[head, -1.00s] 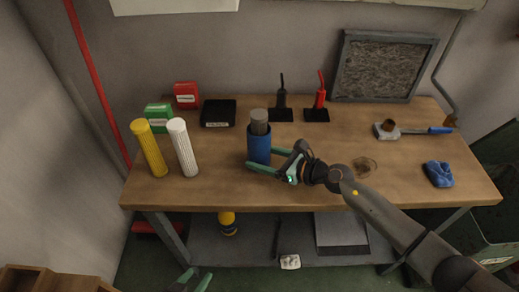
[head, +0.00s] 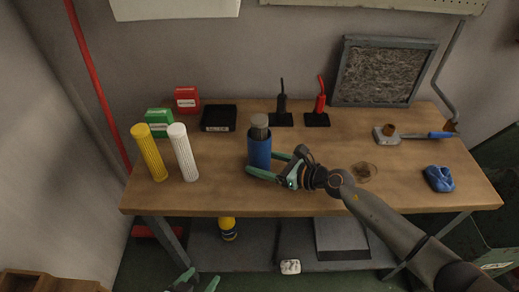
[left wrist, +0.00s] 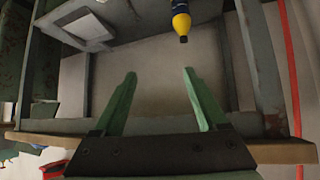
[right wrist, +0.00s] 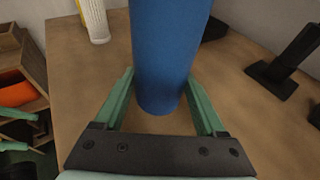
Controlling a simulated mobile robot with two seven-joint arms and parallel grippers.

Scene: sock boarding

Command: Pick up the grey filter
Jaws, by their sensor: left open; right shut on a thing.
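A grey cylinder, which looks like the grey filter (head: 260,121), stands upright in the open top of a blue cylindrical housing (head: 260,152), with only its upper end showing. The housing stands near the table's front edge, left of centre. My right gripper (head: 270,167) is shut around the lower part of the blue housing, which fills the space between its fingers in the right wrist view (right wrist: 163,60). The grey part is out of that view. My left gripper (head: 195,283) is open and empty, low in front of the table; its fingers (left wrist: 158,92) face the lower shelf.
White (head: 183,152) and yellow (head: 149,153) ribbed cylinders stand to the left. Red and green boxes and a black tray (head: 218,118) lie behind. Black (head: 282,101) and red-handled (head: 320,102) tools stand at the back. A framed grey mesh panel (head: 384,72) leans on the wall.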

